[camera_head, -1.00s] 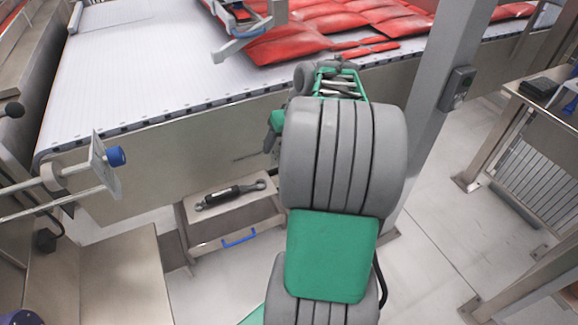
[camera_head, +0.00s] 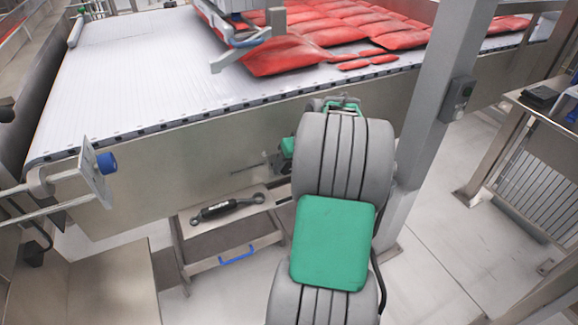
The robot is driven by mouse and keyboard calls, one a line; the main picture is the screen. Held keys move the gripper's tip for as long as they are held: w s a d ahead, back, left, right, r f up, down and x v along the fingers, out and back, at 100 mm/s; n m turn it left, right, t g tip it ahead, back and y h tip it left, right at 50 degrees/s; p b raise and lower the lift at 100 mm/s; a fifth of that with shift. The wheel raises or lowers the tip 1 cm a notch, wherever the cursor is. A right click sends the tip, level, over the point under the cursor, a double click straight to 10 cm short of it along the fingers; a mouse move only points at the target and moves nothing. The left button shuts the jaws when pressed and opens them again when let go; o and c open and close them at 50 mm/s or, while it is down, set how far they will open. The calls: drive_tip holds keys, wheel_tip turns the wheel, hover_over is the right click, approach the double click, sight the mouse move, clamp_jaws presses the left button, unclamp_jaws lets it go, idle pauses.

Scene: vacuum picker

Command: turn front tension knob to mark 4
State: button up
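A blue knob (camera_head: 106,162) sits on a metal plate at the near left corner of the conveyor; I cannot read any marks on it. I cannot tell from this view whether it is the front tension knob. My arm, grey with green covers, rises in the middle of the picture. My gripper is hidden behind the upper arm links, so its fingers do not show. The visible arm parts are to the right of the blue knob and well apart from it.
The white conveyor belt (camera_head: 150,85) carries red bags (camera_head: 290,55) under a grey picker head (camera_head: 240,45). A metal post (camera_head: 433,120) stands just right of my arm. A small bench (camera_head: 225,235) with a black-handled tool (camera_head: 228,207) is below the conveyor.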

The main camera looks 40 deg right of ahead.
clamp_jaws()
idle(0.4)
drive_tip(key=shift+b, duration=0.45)
drive_tip(key=shift+w+a+f+g+h+b, duration=0.15)
drive_tip(key=shift+a+g+h+b, duration=0.15)
drive_tip(key=shift+h+b, duration=0.7)
drive_tip(key=shift+a+n+g+h+b, duration=0.2)
drive_tip(key=shift+n+g+h+b, duration=0.15)
drive_tip(key=shift+h+b, duration=0.7)
drive_tip(key=h, duration=0.1)
drive_tip(key=n+h, duration=0.1)
drive_tip(key=h, duration=0.1)
drive_tip(key=shift+w+a+g+p, duration=0.1)
drive_tip(key=shift+a+g+p, duration=0.1)
drive_tip(key=shift+g+p, duration=0.15)
drive_tip(key=shift+h+p, duration=0.35)
drive_tip(key=shift+h, duration=0.6)
